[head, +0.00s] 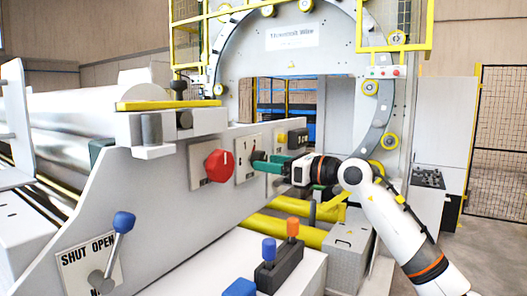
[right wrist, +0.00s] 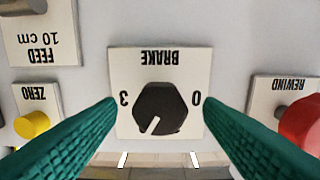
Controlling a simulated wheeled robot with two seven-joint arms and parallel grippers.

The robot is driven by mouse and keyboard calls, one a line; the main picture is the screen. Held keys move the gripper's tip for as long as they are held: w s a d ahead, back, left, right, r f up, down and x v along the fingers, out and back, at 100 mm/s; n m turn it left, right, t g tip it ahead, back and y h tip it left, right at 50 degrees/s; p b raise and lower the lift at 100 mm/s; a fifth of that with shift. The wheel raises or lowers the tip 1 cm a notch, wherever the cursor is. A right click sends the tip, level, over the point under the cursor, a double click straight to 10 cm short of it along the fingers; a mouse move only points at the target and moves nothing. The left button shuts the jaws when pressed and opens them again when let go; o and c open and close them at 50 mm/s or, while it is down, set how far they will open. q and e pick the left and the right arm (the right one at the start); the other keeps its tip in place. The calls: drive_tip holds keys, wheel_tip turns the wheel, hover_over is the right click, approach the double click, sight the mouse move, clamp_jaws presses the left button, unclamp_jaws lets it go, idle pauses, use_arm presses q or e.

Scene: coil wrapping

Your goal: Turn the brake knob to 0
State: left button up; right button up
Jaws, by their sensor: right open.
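The brake knob (right wrist: 161,110) is black and six-sided, on a white BRAKE plate (right wrist: 125,62) that appears upside down in the right wrist view. A 3 stands left of the knob and a 0 right of it. Its white pointer line points down and slightly left in that view, at neither number. My right gripper (right wrist: 160,104) is open, its green fingers on either side of the knob with gaps to it. In the head view the right gripper (head: 259,161) is at the panel, and its fingers partly cover the brake knob. My left gripper is not in view.
A red REWIND knob (head: 219,165) is beside the brake plate. A yellow ZERO button (right wrist: 32,124) and a FEED plate (right wrist: 42,48) are on the other side. A blue-tipped SHUT/OPEN lever (head: 123,222) and a box with blue and orange levers (head: 280,264) stand nearer.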

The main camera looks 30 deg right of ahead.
drive_tip(key=shift+p+x, duration=0.3)
drive_tip(key=shift+x, duration=0.6)
drive_tip(key=shift+w+a+r, duration=0.1)
drive_tip(key=shift+r, duration=0.05)
drive_tip(key=shift+w, duration=0.1)
drive_tip(key=c, duration=1)
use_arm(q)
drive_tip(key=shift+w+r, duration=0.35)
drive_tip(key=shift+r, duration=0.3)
use_arm(e)
drive_tip(key=shift+o, duration=0.2)
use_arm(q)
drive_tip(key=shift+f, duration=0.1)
